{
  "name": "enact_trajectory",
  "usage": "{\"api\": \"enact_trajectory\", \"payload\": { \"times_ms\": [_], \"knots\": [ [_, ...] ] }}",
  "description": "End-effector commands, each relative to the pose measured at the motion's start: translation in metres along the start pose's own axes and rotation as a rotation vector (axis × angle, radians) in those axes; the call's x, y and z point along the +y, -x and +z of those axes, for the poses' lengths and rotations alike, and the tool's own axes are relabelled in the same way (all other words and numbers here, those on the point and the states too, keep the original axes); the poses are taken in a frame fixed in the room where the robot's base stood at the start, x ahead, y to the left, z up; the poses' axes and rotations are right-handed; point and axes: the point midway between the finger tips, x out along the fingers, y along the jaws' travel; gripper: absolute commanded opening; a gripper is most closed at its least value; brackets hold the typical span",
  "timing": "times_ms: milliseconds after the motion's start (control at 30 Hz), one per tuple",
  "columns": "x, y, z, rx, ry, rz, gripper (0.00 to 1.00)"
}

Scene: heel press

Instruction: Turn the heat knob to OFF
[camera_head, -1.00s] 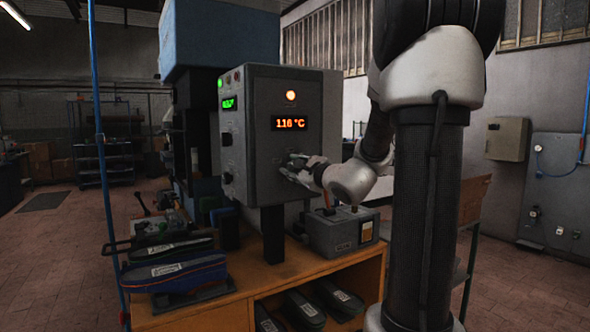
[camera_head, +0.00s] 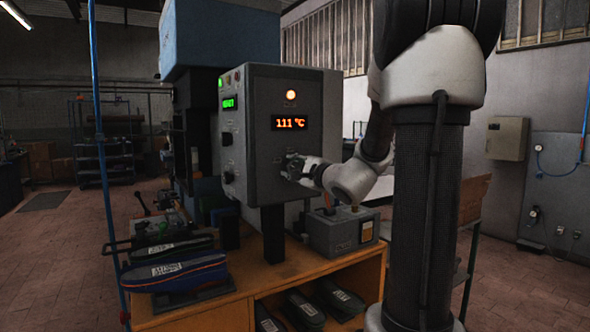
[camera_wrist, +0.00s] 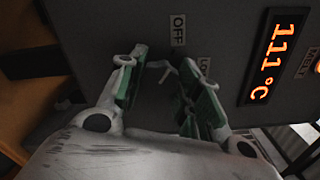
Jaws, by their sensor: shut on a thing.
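The grey control box (camera_head: 262,180) has an orange readout (camera_head: 290,123) showing 111 °C; the readout also shows in the wrist view (camera_wrist: 277,57). My gripper (camera_head: 290,166) is at the front of the box, below the readout. In the wrist view, my gripper (camera_wrist: 160,90) has its green-padded fingers on either side of the dark heat knob (camera_wrist: 154,92), shut on it. The fingers hide much of the knob, and I cannot tell its exact setting. An OFF label (camera_wrist: 178,30) and a partly covered LO label (camera_wrist: 205,66) sit just beyond the fingertips.
An orange lamp (camera_head: 291,95) glows above the readout. A small green display (camera_head: 229,103) is on the box's left side. A wooden bench (camera_head: 210,315) below carries shoes (camera_head: 176,272) and a grey metal box (camera_head: 341,232) under my wrist.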

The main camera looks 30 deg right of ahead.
Motion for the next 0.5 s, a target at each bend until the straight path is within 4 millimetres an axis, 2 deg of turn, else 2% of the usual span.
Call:
{"api": "enact_trajectory", "payload": {
  "times_ms": [167,200,300,500],
  "knots": [
    [0.0010,0.0003,-0.0001,0.000,0.000,0.002,0.10],
    [0.0010,0.0003,0.0000,0.000,0.000,0.002,0.41],
    [0.0008,0.0002,0.0000,0.000,0.000,0.002,0.56],
    [0.0005,0.0001,0.0000,0.000,0.000,0.001,0.56]
  ]
}}
